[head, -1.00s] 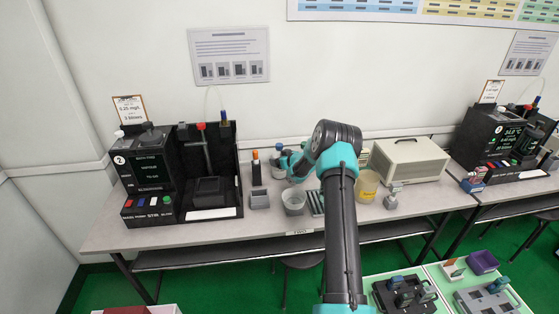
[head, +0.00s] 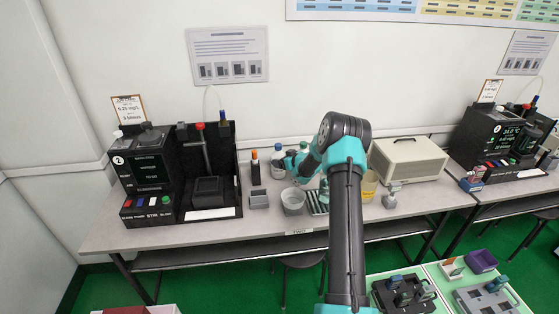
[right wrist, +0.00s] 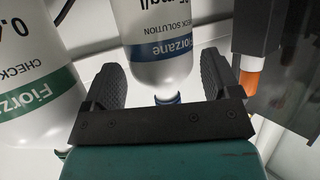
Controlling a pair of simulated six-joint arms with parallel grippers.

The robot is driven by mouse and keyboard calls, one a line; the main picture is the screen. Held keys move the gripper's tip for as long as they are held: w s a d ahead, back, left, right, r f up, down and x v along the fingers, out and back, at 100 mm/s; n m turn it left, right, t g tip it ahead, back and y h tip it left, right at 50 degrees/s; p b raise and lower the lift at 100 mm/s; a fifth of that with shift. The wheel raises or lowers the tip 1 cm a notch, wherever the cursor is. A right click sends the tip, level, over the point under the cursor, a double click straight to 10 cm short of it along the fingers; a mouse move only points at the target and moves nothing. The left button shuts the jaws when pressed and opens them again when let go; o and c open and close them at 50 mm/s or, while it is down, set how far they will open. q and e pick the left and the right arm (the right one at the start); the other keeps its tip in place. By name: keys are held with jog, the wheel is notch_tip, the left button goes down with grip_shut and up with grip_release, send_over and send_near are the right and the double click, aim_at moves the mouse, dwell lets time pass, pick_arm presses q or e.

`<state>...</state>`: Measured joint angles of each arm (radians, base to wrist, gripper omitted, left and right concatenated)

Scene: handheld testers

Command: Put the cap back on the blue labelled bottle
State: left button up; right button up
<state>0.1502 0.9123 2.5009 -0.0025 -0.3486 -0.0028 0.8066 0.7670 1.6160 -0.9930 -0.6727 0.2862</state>
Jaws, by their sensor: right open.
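The blue-labelled bottle (right wrist: 163,45) stands between the fingers of my right gripper (right wrist: 161,67) in the right wrist view, which appears upside down. A blue cap (right wrist: 168,99) shows at its neck, partly hidden by the gripper body; I cannot tell how well it is seated. The gripper is open, one finger on each side of the bottle's neck end. In the head view the blue cap (head: 278,147) shows just left of my right gripper (head: 285,162), which covers part of the bottle. My left gripper is not in view.
A green-labelled bottle (right wrist: 35,75) stands close beside one finger. An orange-tipped black object (head: 255,165) is close on the other side. A grey beaker (head: 293,201), a striped rack (head: 317,203) and a black tester (head: 150,160) are also on the table.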

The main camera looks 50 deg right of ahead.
jog(key=v, duration=0.8)
jog(key=shift+s, duration=0.25)
